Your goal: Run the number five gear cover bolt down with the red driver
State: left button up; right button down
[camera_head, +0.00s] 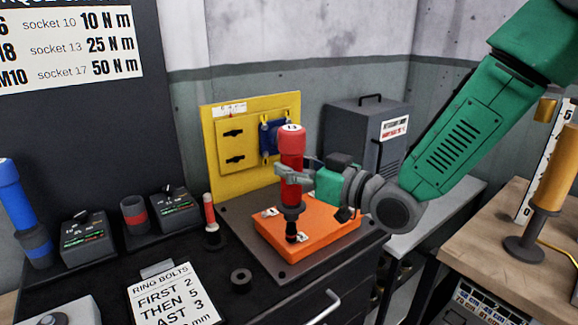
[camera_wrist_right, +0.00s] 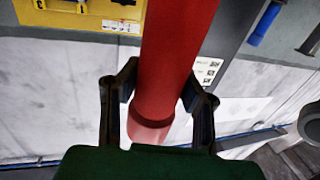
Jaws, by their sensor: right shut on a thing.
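My right gripper (camera_head: 292,177) is shut around the red driver (camera_head: 291,150) and holds it upright. The driver's dark lower end (camera_head: 291,228) is over the near part of the orange gear cover (camera_head: 325,232); whether it touches a bolt there I cannot tell. Number tags show on the cover, too small to read surely. In the right wrist view the red driver (camera_wrist_right: 178,50) stands between the two fingers of my right gripper (camera_wrist_right: 158,100). The bolt under the driver is hidden. My left gripper is not in view.
A yellow panel (camera_head: 226,170) stands behind the cover, with a grey box (camera_head: 350,138) to its right. A card (camera_head: 172,298) reads "first 2, then 5, last 3". A blue driver (camera_head: 10,190), chargers (camera_head: 88,240) and a dark ring (camera_head: 241,279) are at left.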

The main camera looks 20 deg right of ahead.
jog(key=shift+d, duration=0.2)
jog(key=shift+a+f, duration=0.15)
jog(key=shift+a, duration=0.15)
jog(key=shift+s+f+b, duration=0.1)
jog(key=shift+f+b, duration=0.55)
jog(key=shift+f, duration=0.15)
dwell(1.5)
